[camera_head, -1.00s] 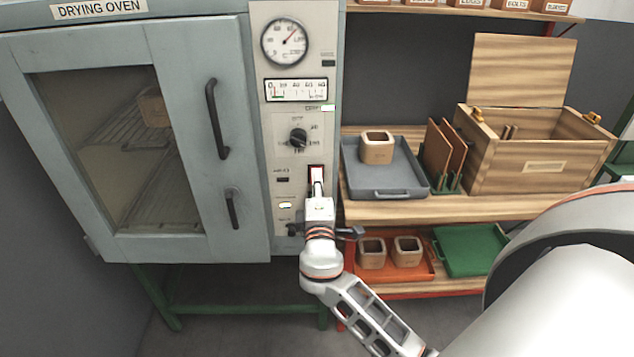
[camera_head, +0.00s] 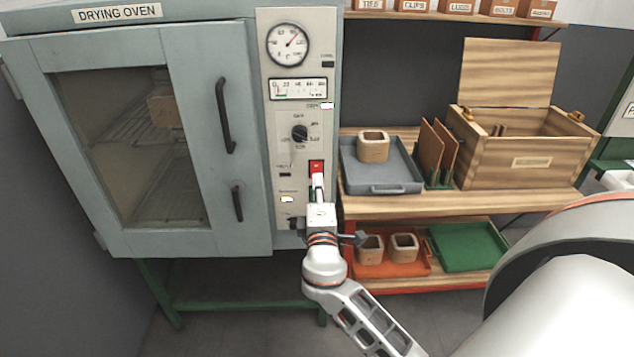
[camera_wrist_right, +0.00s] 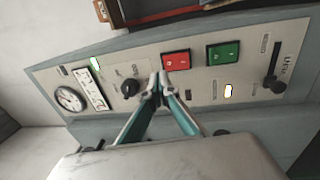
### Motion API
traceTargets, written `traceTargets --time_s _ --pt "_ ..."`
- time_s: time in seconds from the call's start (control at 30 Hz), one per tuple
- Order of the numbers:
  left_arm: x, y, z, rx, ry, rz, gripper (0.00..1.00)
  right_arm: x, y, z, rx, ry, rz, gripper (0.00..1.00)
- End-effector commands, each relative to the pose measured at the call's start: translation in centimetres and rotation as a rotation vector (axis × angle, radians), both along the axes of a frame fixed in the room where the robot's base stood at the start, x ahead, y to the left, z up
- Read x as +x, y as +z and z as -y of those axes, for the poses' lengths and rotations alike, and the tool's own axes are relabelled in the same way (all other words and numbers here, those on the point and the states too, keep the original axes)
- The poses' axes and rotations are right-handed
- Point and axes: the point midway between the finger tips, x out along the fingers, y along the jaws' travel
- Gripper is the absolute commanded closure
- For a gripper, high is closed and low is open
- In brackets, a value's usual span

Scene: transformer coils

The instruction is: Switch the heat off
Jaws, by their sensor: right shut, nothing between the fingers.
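The drying oven's control panel (camera_head: 277,147) carries a red button (camera_head: 316,167) marked with a white sign, with a green button just below it. In the right wrist view the red button (camera_wrist_right: 176,61) and green button (camera_wrist_right: 223,53) sit side by side. My right gripper (camera_head: 318,188) is shut and empty, with its tips just below the red button in the head view. In the wrist view the fingertips (camera_wrist_right: 159,80) are beside the red button's edge; whether they touch the panel I cannot tell. The gripper mostly hides the green button in the head view. My left gripper is not in view.
A black selector knob (camera_head: 300,132), a dial gauge (camera_head: 288,44) and a lit whitish lamp (camera_head: 287,199) are on the panel. A dark lever (camera_wrist_right: 271,82) shows in the wrist view. The oven door handles (camera_head: 224,115) are to the left; a shelf with a grey tray (camera_head: 381,187) is to the right.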

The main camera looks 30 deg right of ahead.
Motion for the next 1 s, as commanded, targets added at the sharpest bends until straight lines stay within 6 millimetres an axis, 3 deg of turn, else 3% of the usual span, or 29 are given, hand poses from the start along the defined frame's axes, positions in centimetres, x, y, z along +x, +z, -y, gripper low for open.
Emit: traceTargets --time_s 0.2,0.4,1.0 --pt "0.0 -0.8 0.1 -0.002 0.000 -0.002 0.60 -4.1 0.2 -2.4 0.002 0.000 -0.002 1.00" --pt "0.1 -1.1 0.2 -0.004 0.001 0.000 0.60 -6.2 0.6 -3.7 0.000 0.000 -0.002 1.00" --pt "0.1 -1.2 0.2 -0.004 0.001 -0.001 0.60 -6.9 0.9 -4.1 -0.001 -0.001 -0.002 1.00"
